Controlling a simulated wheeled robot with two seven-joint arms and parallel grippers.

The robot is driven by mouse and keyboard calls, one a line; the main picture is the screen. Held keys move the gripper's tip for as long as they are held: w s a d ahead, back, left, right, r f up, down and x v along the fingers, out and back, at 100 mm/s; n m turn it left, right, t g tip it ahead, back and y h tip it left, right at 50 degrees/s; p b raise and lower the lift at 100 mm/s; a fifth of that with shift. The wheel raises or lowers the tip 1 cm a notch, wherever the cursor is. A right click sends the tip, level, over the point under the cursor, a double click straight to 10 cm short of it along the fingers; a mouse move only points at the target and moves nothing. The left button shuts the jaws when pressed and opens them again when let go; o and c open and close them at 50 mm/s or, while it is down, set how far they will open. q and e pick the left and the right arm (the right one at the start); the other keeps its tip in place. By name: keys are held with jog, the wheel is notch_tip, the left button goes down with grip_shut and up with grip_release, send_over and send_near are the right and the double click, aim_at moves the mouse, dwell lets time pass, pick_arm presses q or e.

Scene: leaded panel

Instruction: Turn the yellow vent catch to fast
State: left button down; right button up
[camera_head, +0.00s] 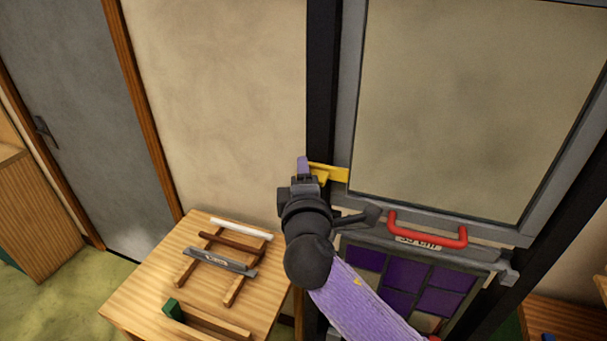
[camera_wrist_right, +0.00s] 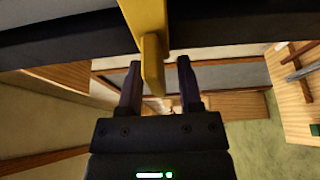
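The yellow vent catch (camera_head: 331,173) sits at the lower left corner of the grey-framed pane, at the dark left post. Its bar lies roughly level across the gap between pane frame and post. In the right wrist view the yellow catch (camera_wrist_right: 147,25) comes down from the top, with a narrow tab at its end. My right gripper (camera_head: 304,168) is at the catch's left end. In the wrist view its two fingers (camera_wrist_right: 158,88) stand apart, with the tab between their tips, nearer the left finger. I cannot tell whether they touch. My left gripper is not in view.
A red handle (camera_head: 428,230) is on the pane's bottom rail, right of my forearm. Below is a panel with purple panes (camera_head: 438,302). A wooden table (camera_head: 150,290) at lower left holds a rack with bars and a green block (camera_head: 173,310). A grey door (camera_head: 90,110) stands far left.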

jog(key=s, duration=0.3)
jog(key=s+b, duration=0.1)
jog(key=s, duration=0.2)
jog(key=s+b, duration=0.1)
jog(key=s, duration=0.3)
jog(key=shift+d, duration=0.35)
jog(key=shift+w, duration=0.1)
